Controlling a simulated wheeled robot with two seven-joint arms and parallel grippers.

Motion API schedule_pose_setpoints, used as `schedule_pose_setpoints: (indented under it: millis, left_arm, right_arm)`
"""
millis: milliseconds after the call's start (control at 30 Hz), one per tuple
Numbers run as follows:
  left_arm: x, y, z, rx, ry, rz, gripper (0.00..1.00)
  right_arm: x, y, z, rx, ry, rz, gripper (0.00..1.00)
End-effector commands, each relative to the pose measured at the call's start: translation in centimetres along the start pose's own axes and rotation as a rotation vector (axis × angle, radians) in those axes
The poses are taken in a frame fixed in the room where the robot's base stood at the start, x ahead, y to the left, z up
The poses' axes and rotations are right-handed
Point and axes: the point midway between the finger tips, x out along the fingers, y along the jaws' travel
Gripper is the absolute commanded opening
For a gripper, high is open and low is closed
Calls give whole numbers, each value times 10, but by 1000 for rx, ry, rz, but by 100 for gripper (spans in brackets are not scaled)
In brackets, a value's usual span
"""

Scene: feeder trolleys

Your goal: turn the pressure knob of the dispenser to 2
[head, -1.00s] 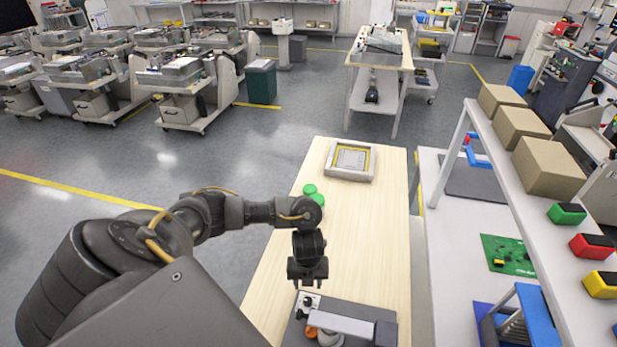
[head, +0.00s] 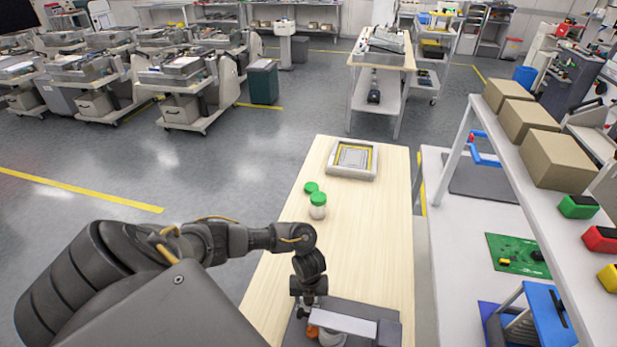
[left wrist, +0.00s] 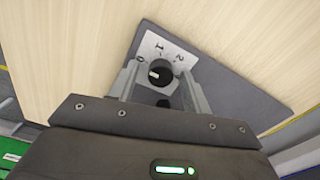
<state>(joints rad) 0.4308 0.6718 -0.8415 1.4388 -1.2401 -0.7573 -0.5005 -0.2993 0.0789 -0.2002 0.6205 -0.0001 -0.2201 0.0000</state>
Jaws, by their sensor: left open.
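The dispenser (head: 345,322) sits at the near end of the wooden table, with a dark base and a pale arm; its lower part is cut off by the picture edge. In the left wrist view its black pressure knob (left wrist: 161,73) sits on a white dial plate (left wrist: 171,51) marked 0, 1 and 2. The knob's white mark is on its left side, nearest the 0. My left gripper (left wrist: 160,84) is open, with one finger on each side of the knob; I cannot tell whether they touch it. In the head view, my left gripper (head: 308,297) is low over the dispenser's left end.
A jar with a green lid (head: 318,204) and a separate green lid (head: 311,187) are farther back on the wooden table (head: 370,230). A framed tray (head: 352,160) lies at its far end. A white bench and a shelf with boxes (head: 527,121) stand to the right.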

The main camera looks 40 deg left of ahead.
Motion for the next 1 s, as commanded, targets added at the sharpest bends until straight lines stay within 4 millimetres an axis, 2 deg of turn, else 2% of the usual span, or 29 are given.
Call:
schedule_pose_setpoints:
  millis: [33,367,667,1000]
  left_arm:
    - [0,0,0,0,0,0,46]
    - [0,0,0,0,0,0,4]
    - [1,0,1,42,0,0,4]
    - [3,0,1,276,-1,1,4]
  right_arm:
    - [0,0,0,0,0,0,84]
    - [0,0,0,0,-1,0,84]
    - [5,0,1,0,-1,0,84]
    - [25,0,3,0,-1,1,84]
